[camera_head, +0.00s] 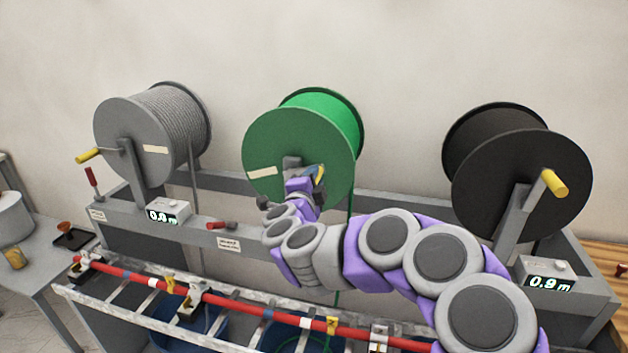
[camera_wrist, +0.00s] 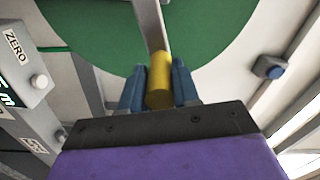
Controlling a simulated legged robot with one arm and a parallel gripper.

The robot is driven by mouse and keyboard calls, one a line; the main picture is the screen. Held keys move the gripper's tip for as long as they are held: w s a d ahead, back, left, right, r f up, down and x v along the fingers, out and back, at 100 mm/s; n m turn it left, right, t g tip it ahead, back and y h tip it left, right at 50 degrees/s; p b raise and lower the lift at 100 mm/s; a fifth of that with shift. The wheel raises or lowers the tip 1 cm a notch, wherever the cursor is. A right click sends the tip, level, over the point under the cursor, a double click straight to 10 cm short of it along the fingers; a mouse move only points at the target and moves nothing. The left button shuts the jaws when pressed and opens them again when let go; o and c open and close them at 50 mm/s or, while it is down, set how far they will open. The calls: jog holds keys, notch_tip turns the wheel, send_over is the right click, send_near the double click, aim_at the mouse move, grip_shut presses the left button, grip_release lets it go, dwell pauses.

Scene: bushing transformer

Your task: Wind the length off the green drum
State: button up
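The green drum (camera_head: 298,145) hangs in the middle of the grey rack, with a pale label on its face. A green line runs down from its right side. My gripper (camera_head: 312,178) is in front of the lower part of the drum's face. In the wrist view the drum (camera_wrist: 215,25) fills the top, and my gripper's blue fingers (camera_wrist: 159,88) stand on both sides of the yellow crank handle (camera_wrist: 159,82). The fingers look closed on the handle. A counter box (camera_wrist: 22,72) marked ZERO is at the left; its reading is cut off.
A grey drum (camera_head: 150,130) with a yellow handle stands left, its counter (camera_head: 168,213) showing 0.9 m. A black drum (camera_head: 520,165) stands right, its counter (camera_head: 549,282) showing 0.9 m. A ladder-like tray with a red cable (camera_head: 250,312) crosses the front above blue bins (camera_head: 200,330).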

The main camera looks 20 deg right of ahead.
jog(key=o, duration=0.3)
jog(key=shift+w+f, duration=0.1)
jog(key=shift+f, duration=0.05)
jog(key=shift+o, duration=0.7)
jog(key=b+v, duration=0.3)
jog(key=v, duration=1.4)
jog(key=shift+a, duration=0.2)
